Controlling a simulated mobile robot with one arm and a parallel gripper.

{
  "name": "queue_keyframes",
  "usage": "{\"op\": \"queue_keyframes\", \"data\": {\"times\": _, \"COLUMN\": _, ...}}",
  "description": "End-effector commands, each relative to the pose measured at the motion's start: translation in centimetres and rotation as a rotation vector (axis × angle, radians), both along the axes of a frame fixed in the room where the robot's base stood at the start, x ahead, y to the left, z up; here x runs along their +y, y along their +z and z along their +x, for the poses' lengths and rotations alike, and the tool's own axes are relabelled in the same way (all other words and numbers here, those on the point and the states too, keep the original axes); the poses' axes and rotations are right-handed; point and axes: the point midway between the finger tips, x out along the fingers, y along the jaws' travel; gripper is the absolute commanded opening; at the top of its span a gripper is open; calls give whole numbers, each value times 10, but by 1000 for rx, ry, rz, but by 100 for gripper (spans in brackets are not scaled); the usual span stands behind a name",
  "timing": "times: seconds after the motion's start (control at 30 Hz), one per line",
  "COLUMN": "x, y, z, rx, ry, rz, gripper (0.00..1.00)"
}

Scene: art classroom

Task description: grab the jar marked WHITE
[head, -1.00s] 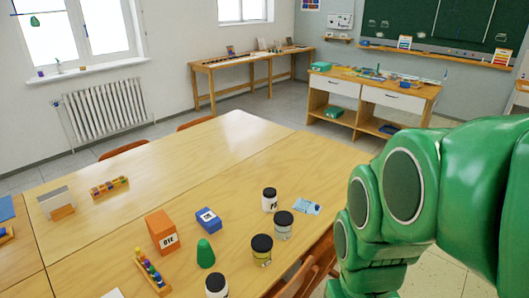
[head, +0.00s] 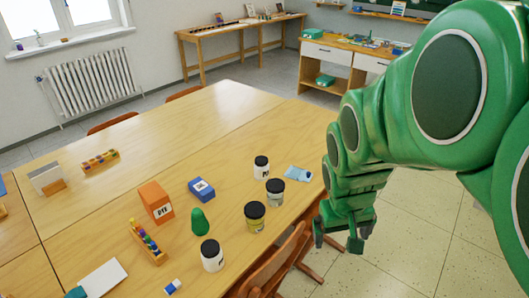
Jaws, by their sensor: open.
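Several black-lidded jars stand upright on the right part of the wooden table (head: 120,205). A white-bodied jar (head: 212,259) is nearest, a yellowish jar (head: 255,223) stands behind it, then a grey-clear jar (head: 275,197), and a small white jar (head: 261,172) with dark lettering is farthest. I cannot read WHITE on any label. My gripper (head: 337,241) hangs open and empty beyond the table's right edge, right of the jars and touching none.
A blue cloth-like item (head: 298,174) lies at the right edge. A wooden chair (head: 272,264) is tucked against that side.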

Motion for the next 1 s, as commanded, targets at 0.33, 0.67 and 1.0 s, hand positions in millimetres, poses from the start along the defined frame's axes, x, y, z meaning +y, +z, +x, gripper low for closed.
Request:
{"op": "queue_keyframes", "data": {"times": 0.33, "x": -29, "y": -36, "z": 106, "rx": -191, "ry": 87, "rz": -62, "gripper": 100}}
{"op": "queue_keyframes", "data": {"times": 0.67, "x": -38, "y": -74, "z": 194, "rx": -371, "ry": 200, "rz": -67, "gripper": 100}}
{"op": "queue_keyframes", "data": {"times": 1.0, "x": -27, "y": -119, "z": 266, "rx": -556, "ry": 325, "rz": -10, "gripper": 100}}
